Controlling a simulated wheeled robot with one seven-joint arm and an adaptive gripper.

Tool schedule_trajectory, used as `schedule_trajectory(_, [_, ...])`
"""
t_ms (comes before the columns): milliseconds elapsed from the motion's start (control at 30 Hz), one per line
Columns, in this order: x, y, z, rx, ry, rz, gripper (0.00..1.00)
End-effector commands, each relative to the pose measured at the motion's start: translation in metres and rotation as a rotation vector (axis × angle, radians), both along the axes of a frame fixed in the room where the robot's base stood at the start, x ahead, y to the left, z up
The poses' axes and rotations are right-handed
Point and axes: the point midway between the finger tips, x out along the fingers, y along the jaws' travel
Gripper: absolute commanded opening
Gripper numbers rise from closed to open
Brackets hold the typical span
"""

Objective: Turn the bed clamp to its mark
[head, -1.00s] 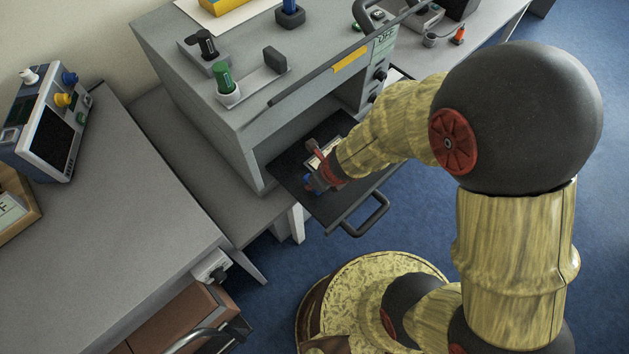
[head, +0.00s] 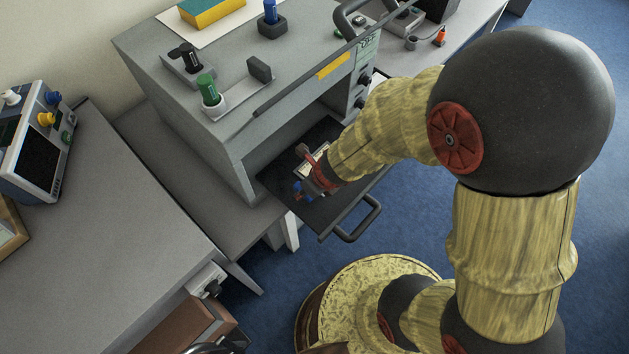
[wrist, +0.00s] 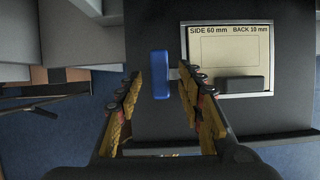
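The clamp's blue handle (wrist: 161,75) stands on the left side of a pale plate (wrist: 228,35) printed "SIDE 60 mm BACK 10 mm". A short light stem joins handle and plate, and a dark block lies along the plate's near edge. My gripper (wrist: 159,82) is open, one finger on each side of the blue handle, with visible gaps. In the head view, my gripper (head: 306,170) is low over the dark bed (head: 325,212), with the blue handle (head: 297,190) just at its fingers. My wrist hides part of the plate there. I cannot make out the mark.
The bed juts from a grey machine (head: 185,125) and has a bar handle (head: 362,220) in front. Machine walls and roof stand close behind my gripper. A grey bench (head: 110,230) with a monitor (head: 38,150) is at left. Blue floor is clear at right.

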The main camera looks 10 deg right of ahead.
Motion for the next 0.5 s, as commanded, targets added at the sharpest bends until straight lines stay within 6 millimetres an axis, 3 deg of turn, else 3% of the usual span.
schedule_trajectory(500, [-0.014, -0.009, 0.043, 0.003, -0.003, 0.002, 0.38])
